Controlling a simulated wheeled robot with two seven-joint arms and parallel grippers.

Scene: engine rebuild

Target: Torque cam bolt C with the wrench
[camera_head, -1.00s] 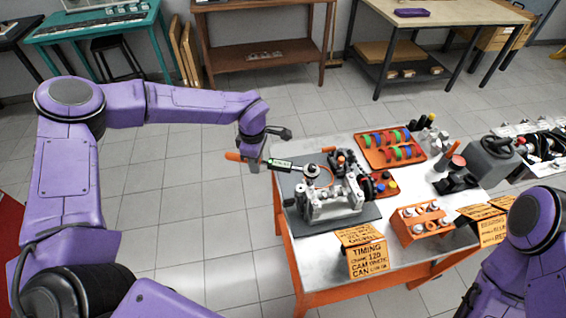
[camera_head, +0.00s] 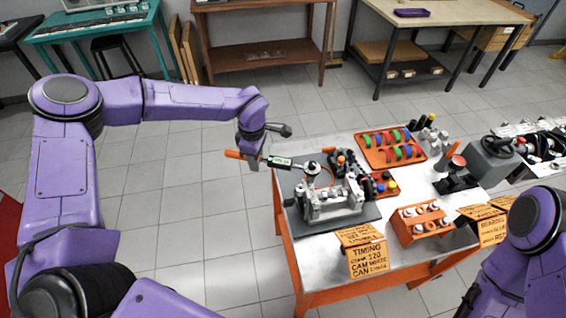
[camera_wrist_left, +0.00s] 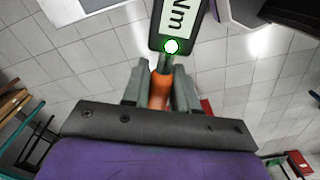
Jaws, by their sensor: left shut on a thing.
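The torque wrench (camera_head: 279,161) has an orange handle and a dark body with a lit label. My left gripper (camera_head: 254,160) is shut on its handle at the left of the table. The wrench points right, its round head (camera_head: 311,168) over the back left of the grey engine (camera_head: 330,203). I cannot tell whether the head touches a bolt. In the left wrist view the orange handle (camera_wrist_left: 159,90) sits between the fingers, and the wrench display (camera_wrist_left: 180,20) reads "Nm" beside a bright green light. Cam bolt C cannot be picked out. My right gripper is out of view.
The engine stands on a dark mat (camera_head: 292,190) on the table. An orange tray of coloured rings (camera_head: 372,158), an orange bolt holder (camera_head: 401,230) and a timing sign (camera_head: 367,262) stand around it. Bottles and a grey block (camera_head: 488,160) are at the right.

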